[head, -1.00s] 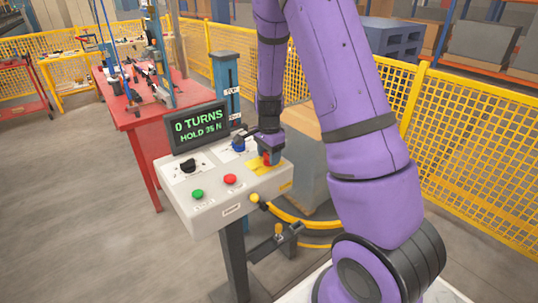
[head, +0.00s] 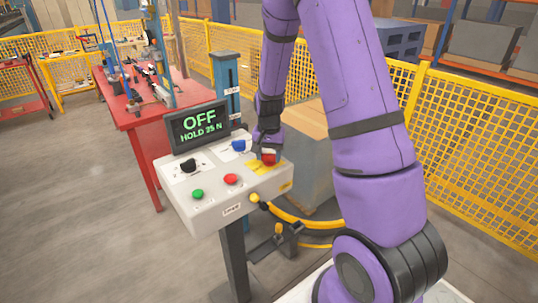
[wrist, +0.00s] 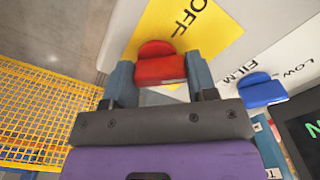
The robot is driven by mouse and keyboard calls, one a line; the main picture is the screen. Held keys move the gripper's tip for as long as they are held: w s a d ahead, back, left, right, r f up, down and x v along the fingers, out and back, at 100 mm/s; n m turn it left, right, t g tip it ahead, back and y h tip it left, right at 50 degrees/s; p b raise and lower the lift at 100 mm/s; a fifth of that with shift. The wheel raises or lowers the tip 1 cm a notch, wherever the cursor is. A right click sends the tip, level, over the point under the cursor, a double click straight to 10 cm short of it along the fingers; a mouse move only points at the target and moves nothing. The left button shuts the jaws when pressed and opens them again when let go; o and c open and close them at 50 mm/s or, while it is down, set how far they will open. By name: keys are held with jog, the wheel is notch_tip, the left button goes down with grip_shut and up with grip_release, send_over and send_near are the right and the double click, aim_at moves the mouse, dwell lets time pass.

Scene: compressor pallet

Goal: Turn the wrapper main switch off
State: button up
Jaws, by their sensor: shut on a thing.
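The wrapper control box (head: 222,193) stands on a post, with a display (head: 198,126) that reads OFF and HOLD 35 N. The main switch is a red knob (head: 269,158) on a yellow plate (head: 257,168) at the box's right rear. In the wrist view the red knob (wrist: 160,66) sits between the two fingers of my gripper (wrist: 160,82), and the plate (wrist: 190,25) shows the word OFF. My gripper (head: 268,150) is shut on the red knob from above.
A blue knob (head: 239,145), a black knob (head: 189,166), a green button (head: 198,194) and a red button (head: 231,179) are on the same box. A red workbench (head: 130,118) stands behind left. Yellow mesh fence (head: 480,160) runs along the right.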

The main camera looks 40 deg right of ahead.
aim_at(269, 154)
jog(key=n, duration=0.4)
jog(key=shift+n, duration=0.3)
jog(key=n, duration=0.4)
jog(key=shift+n, duration=0.4)
jog(key=o, duration=0.9)
jog(key=shift+o, duration=0.2)
notch_tip(269, 154, up, 11)
jog(key=shift+f, duration=0.1)
jog(key=shift+s, duration=0.1)
